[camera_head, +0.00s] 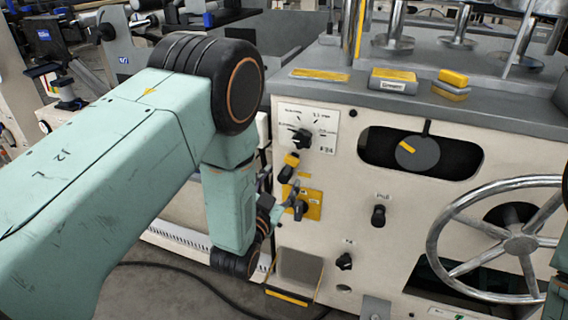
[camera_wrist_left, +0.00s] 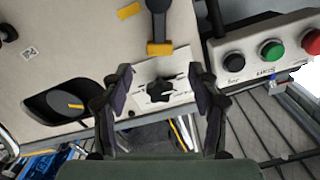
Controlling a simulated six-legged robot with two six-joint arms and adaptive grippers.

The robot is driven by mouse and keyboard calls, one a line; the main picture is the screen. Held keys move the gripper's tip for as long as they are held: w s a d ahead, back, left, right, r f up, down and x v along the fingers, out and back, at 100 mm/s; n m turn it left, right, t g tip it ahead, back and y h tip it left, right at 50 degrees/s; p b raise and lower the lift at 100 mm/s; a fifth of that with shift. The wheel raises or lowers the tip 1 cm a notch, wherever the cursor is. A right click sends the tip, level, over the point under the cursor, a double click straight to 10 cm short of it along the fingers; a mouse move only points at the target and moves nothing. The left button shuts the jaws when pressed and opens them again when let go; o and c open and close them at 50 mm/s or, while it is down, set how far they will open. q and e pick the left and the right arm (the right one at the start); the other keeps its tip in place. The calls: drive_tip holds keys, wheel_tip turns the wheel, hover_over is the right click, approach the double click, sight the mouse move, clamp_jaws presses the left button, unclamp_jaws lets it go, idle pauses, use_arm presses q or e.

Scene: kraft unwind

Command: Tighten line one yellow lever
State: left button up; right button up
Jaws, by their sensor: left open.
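A lever with a yellow end and a black part (camera_head: 290,160) is on the cream machine panel, just below a white label plate. It also shows in the left wrist view (camera_wrist_left: 159,48), at top centre beyond my fingertips. The lever looks apart from both fingers. My right gripper is not in view.
A black star knob (camera_head: 300,138) sits on the white plate above the lever. A yellow plate with a black knob (camera_head: 311,205) is beside my gripper. A handwheel (camera_head: 520,244) stands out at right. A button box (camera_wrist_left: 268,50) shows at right in the wrist view.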

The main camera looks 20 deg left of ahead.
sight(291, 163)
use_arm(q)
drive_tip(key=w+b, duration=0.1)
drive_tip(key=w, duration=0.2)
drive_tip(key=w+b, duration=0.1)
drive_tip(key=w, duration=0.2)
drive_tip(key=shift+w+d+f, duration=0.1)
drive_tip(key=shift+w+d, duration=0.1)
drive_tip(key=shift+w, duration=0.55)
drive_tip(key=shift+a, duration=0.1)
drive_tip(key=shift+c, duration=0.4)
clamp_jaws()
